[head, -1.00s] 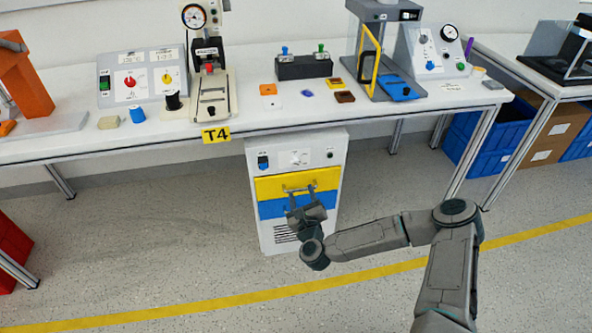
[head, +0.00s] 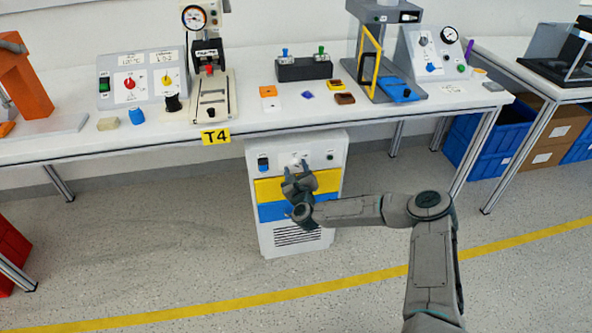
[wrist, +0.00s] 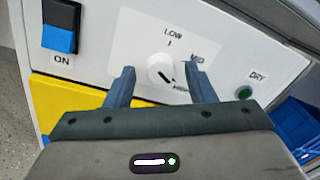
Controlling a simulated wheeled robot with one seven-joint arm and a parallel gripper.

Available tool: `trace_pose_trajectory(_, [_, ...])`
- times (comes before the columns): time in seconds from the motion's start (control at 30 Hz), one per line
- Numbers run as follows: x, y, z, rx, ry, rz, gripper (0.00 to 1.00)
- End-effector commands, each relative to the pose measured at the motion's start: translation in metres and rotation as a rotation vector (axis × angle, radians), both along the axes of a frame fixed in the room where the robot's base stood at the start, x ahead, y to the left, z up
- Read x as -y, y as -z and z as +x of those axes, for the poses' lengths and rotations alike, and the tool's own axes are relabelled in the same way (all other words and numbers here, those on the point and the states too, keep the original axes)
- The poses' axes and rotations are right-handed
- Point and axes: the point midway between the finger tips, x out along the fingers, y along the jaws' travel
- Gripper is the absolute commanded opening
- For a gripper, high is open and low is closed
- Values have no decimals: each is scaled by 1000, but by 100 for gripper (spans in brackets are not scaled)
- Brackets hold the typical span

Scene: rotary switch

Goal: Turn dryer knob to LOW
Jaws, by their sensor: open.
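The dryer (head: 330,212) is a white cabinet with a yellow band and a blue band, standing under the bench. Its round white knob (wrist: 158,71) shows in the wrist view, with LOW above it, MID at upper right and a partly hidden label, seemingly HIGH, at lower right. A dark mark on the knob slants toward lower right. My gripper (wrist: 159,68) is open, with one finger on each side of the knob in the picture. I cannot tell whether the fingers touch it. In the head view my gripper (head: 298,172) is in front of the dryer's upper panel.
A blue ON rocker switch (wrist: 60,27) is left of the knob, and a green DRY button (wrist: 244,92) is at right. The bench top edge (head: 330,126) overhangs above the dryer. The floor in front of the dryer is clear.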

Motion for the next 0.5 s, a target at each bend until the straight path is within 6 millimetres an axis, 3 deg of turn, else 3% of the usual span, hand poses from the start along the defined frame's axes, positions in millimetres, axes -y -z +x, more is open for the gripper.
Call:
trace_pose_trajectory(0.3, [0,0,2,0,0,0,50])
trace_pose_trajectory(0.47, [0,0,2,0,0,0,5])
trace_pose_trajectory(0.5, [0,0,2,0,0,0,5])
